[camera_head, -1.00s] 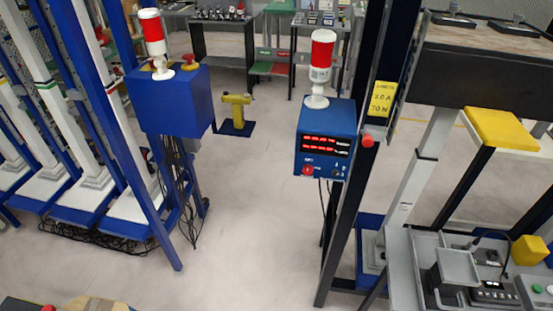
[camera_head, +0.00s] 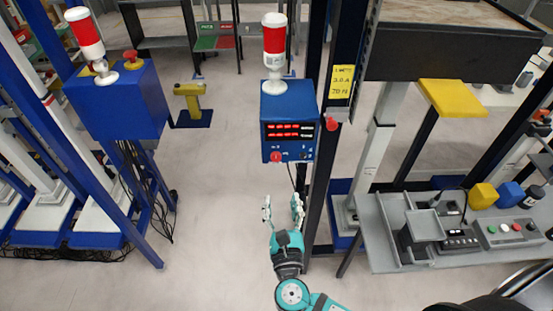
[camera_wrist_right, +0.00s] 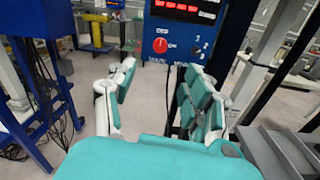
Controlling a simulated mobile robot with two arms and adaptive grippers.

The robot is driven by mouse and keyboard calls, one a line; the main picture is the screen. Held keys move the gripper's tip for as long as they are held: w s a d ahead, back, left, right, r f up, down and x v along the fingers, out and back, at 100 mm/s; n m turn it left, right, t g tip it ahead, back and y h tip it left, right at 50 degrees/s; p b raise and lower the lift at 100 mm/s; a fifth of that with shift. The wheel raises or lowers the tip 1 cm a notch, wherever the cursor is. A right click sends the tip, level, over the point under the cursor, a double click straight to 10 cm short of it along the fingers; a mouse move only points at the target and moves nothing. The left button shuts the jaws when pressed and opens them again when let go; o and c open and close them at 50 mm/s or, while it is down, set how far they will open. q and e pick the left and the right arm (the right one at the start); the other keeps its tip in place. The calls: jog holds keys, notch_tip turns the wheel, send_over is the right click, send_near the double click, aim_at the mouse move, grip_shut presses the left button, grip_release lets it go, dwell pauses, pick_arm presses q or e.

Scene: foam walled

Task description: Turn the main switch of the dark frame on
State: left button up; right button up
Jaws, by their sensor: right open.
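The dark frame (camera_head: 319,190) is a tall black post right of centre in the head view. A blue control box (camera_head: 290,100) with lit red displays is mounted on it. The red round knob (camera_head: 276,156) of the main switch is at the lower left of the box's front. It also shows in the right wrist view (camera_wrist_right: 160,46), with a white mark on it and lettering below that seems to read MAIN. My right gripper (camera_head: 282,208) is open and empty, below and in front of the box, apart from the knob. Its spread fingers also show in the wrist view (camera_wrist_right: 160,88). My left gripper is out of view.
A red and white signal lamp (camera_head: 274,50) stands on the box. A red button (camera_head: 332,124) sits beside it, under a yellow label (camera_head: 342,81). A blue frame with its own box (camera_head: 125,100) stands left. A grey bench (camera_head: 400,258) is right. Open floor lies between the frames.

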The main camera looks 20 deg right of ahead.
aim_at(277, 159)
jog(key=p+x, duration=0.2)
jog(key=x, duration=1.1)
jog(key=shift+p, duration=0.4)
jog(key=shift+w+d+f, duration=0.1)
jog(key=shift+w+d, duration=0.05)
jog(key=shift+w, duration=0.35)
grip_shut()
